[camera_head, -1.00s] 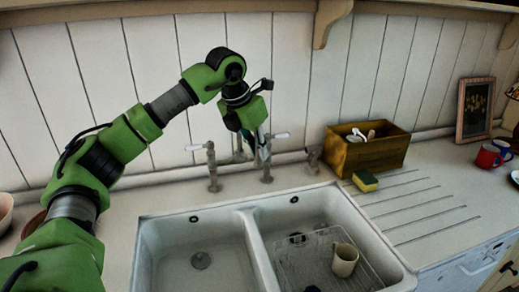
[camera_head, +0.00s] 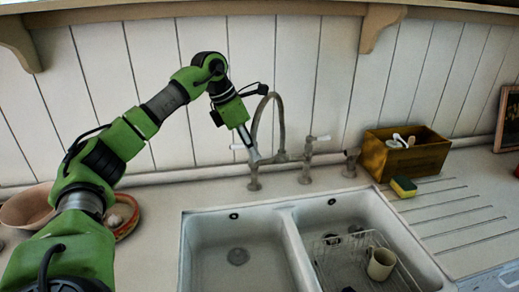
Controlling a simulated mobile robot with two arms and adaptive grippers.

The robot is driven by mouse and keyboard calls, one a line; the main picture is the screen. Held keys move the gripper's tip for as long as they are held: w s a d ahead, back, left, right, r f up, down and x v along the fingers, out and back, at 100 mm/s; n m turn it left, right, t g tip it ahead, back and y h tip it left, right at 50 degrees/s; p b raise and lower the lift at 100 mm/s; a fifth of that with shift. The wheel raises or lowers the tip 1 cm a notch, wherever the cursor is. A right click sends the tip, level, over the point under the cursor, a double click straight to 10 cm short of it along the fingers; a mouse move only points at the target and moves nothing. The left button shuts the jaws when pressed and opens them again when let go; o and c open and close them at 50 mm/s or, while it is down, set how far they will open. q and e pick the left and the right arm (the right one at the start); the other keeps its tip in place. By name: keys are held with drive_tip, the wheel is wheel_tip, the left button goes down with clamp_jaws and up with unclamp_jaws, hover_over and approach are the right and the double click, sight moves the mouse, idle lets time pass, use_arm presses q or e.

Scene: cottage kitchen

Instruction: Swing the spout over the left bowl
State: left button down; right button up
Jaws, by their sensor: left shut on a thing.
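The tap's curved metal spout (camera_head: 282,112) rises behind the double sink and arches down to the left. My left gripper (camera_head: 250,150) is shut on the spout near its lower end, beside the left tap pillar. The fingers hide most of the spout's tip. The left bowl (camera_head: 212,262) of the white sink is empty, with a round drain, and lies in front of and below the gripper. The right bowl (camera_head: 335,212) is on the other side of the divider. My right gripper is out of view.
A wire rack with a beige mug (camera_head: 381,264) sits in the right bowl. A wooden box (camera_head: 420,160) and a sponge (camera_head: 403,187) stand right; bowls (camera_head: 28,207) stand left.

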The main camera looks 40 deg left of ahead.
use_arm(q)
drive_tip(key=shift+a+r, duration=0.15)
drive_tip(key=shift+a, duration=0.55)
drive_tip(key=c, duration=2)
unclamp_jaws()
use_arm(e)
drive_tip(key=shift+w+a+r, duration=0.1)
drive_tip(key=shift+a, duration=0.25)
